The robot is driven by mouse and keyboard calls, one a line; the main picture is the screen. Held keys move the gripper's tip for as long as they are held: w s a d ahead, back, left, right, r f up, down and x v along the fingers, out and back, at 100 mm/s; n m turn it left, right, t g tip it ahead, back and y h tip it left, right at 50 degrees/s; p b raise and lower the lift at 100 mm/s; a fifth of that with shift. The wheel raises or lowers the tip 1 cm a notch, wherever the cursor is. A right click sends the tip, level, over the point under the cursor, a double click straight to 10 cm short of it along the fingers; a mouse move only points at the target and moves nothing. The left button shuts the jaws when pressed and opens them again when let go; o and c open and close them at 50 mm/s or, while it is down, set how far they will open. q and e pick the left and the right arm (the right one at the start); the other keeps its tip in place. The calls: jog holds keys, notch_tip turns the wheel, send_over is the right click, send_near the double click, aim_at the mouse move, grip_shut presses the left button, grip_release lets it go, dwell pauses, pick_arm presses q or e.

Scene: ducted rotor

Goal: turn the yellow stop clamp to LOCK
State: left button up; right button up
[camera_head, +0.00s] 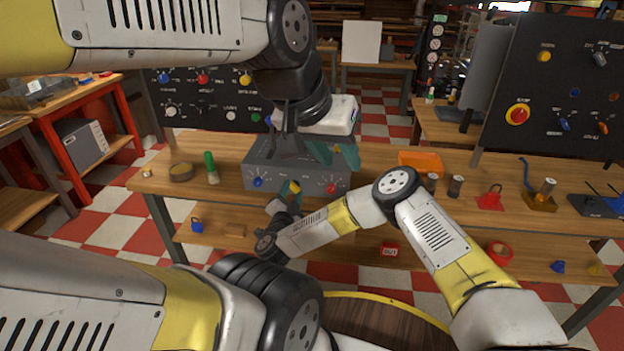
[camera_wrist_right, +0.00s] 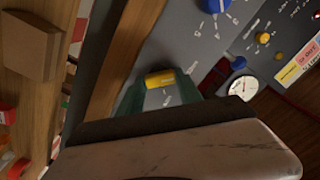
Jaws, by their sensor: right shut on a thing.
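The yellow stop clamp (camera_head: 295,187) is on the front of the grey box (camera_head: 318,181) on the bench. My right gripper (camera_head: 290,190) reaches it from below and in front, shut on it. In the right wrist view the yellow clamp (camera_wrist_right: 160,78) sits between the two teal fingers on a grey panel. Small white lettering near it is too blurred to read. My left gripper (camera_head: 337,155) hangs over the top of the grey box with its teal fingers apart. Its arm hides part of the box top.
A green-topped bottle (camera_head: 210,168) and a round tin (camera_head: 181,171) stand left on the bench. An orange tray (camera_head: 419,163) lies to the right. A lower shelf runs beneath my right arm.

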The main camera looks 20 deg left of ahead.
jog(key=m, duration=0.4)
jog(key=shift+m, duration=0.4)
jog(key=m, duration=0.4)
jog(key=shift+f+m, duration=0.1)
jog(key=shift+m, duration=0.2)
jog(key=m, duration=0.4)
jog(key=shift+m, duration=2.1)
jog(key=o, duration=1.4)
